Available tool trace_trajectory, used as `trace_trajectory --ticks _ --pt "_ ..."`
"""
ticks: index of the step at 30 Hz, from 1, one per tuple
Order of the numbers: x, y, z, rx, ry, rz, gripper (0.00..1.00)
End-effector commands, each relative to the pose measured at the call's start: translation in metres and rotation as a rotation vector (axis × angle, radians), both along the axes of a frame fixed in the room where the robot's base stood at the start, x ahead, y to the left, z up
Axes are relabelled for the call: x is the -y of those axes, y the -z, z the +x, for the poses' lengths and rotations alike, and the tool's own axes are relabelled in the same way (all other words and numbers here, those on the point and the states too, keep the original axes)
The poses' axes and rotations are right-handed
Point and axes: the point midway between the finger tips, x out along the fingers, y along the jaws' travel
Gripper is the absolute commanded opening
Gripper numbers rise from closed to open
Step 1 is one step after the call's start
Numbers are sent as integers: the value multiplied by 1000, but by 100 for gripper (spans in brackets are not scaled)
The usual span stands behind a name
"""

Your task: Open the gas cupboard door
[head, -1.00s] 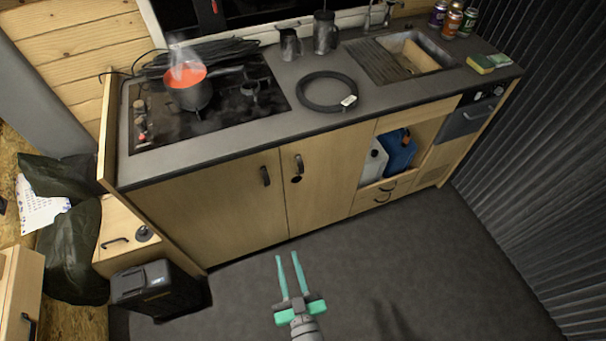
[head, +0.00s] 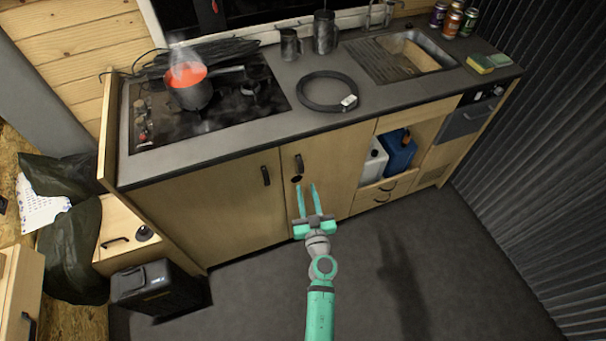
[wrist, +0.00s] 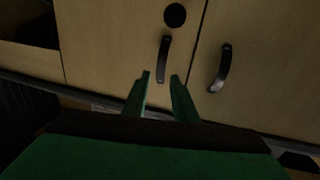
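Two plain wooden cupboard doors stand side by side under the counter in the head view, the left door (head: 205,215) and the right door (head: 335,165). Both look shut. The left door has a dark handle (head: 265,175). The right door has a dark handle (head: 299,165) with a round black hole (head: 296,179) below it. No label shows which is the gas cupboard. My gripper (head: 307,187) is open and empty in front of the right door. In the wrist view, that door's handle (wrist: 164,55) lines up with the gap between my fingertips (wrist: 161,75), apparently just beyond them.
A black case (head: 155,288) stands on the floor at the left. The floor in front of the doors is mostly clear.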

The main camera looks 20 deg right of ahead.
Motion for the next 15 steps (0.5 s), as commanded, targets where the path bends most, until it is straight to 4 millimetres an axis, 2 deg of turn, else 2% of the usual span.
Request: trace_trajectory --ticks 6,15 --pt "5 -1 39 1 -2 0 26" --pt "11 0 71 1 -1 0 26"
